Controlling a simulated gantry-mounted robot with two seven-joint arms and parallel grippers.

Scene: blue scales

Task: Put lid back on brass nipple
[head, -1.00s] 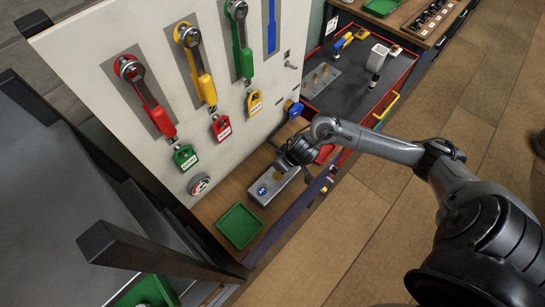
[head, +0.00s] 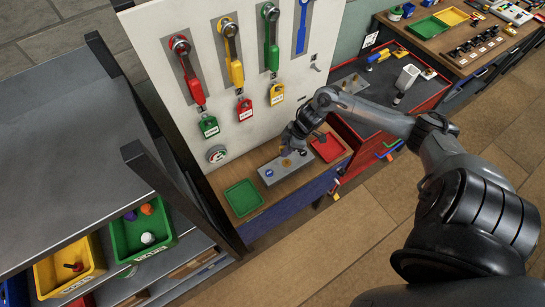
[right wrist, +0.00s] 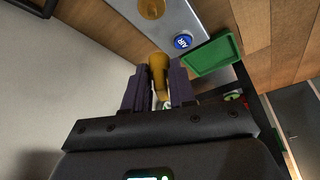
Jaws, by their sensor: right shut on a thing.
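My right gripper (head: 291,150) is over the grey block (head: 281,172) on the wooden shelf. In the right wrist view, its two dark fingers (right wrist: 157,92) are shut on a brass-coloured piece (right wrist: 159,68), probably the lid, with a rounded, wider end. Another round brass part (right wrist: 151,8), perhaps the nipple, is on the grey block at the top of that view, apart from the held piece. A small brass part (head: 286,162) shows beside the gripper in the head view; I cannot tell which one it is. My left gripper is not in view.
A blue AIR button (right wrist: 183,41) is on the block. A green tray (head: 242,197) lies left of it and a red tray (head: 327,147) right of it. A white panel (head: 160,90) with coloured valve handles and lock tags stands behind the shelf.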

